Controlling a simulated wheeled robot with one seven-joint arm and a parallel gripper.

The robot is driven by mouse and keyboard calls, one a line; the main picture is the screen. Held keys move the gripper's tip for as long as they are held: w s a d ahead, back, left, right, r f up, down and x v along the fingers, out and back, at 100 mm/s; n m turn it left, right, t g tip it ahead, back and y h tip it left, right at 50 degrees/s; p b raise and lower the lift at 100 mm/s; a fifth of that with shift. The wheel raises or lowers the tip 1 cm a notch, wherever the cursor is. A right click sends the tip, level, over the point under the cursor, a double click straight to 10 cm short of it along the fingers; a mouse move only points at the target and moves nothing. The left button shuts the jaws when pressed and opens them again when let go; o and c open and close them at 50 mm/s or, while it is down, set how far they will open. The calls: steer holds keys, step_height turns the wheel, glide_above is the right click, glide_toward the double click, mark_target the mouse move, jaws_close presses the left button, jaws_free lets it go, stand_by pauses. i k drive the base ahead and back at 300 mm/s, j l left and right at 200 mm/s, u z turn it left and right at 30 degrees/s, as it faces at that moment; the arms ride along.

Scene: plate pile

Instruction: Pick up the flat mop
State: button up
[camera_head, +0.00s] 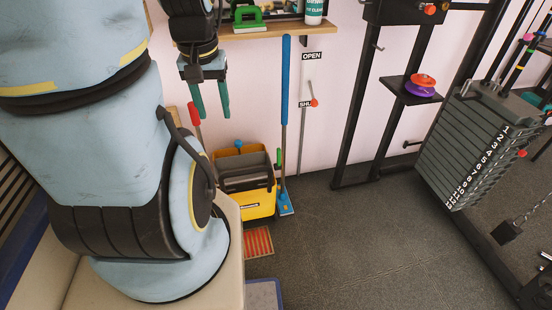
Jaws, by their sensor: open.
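The flat mop stands upright near the pink wall, with a long blue grip (285,80), a thin pole below it and a blue flat head (285,203) on the floor. It stands just right of the yellow bucket. My gripper (210,102) hangs to the left of the mop's grip, fingers pointing down. Its two green fingers are spread apart with nothing between them. It does not appear to touch the mop.
A yellow and grey mop bucket (258,205) stands left of the mop head. A wooden shelf (262,30) is above, with a green-handled brush (248,18) and a bottle (314,11). A weight stack (466,145) stands right. The middle floor is clear.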

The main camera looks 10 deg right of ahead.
mark_target(284, 205)
steer(key=l+u, duration=0.15)
steer(key=u, duration=0.2)
steer(key=l+u, duration=0.1)
steer(key=u, duration=0.25)
steer(key=k+l+u, duration=0.1)
steer(key=u, duration=0.25)
steer(key=k+l+u, duration=0.3)
steer(key=l, duration=0.3)
steer(key=k+l+u, duration=0.3)
steer(key=k+l, duration=0.25)
steer(key=l, duration=0.45)
steer(key=k, duration=0.05)
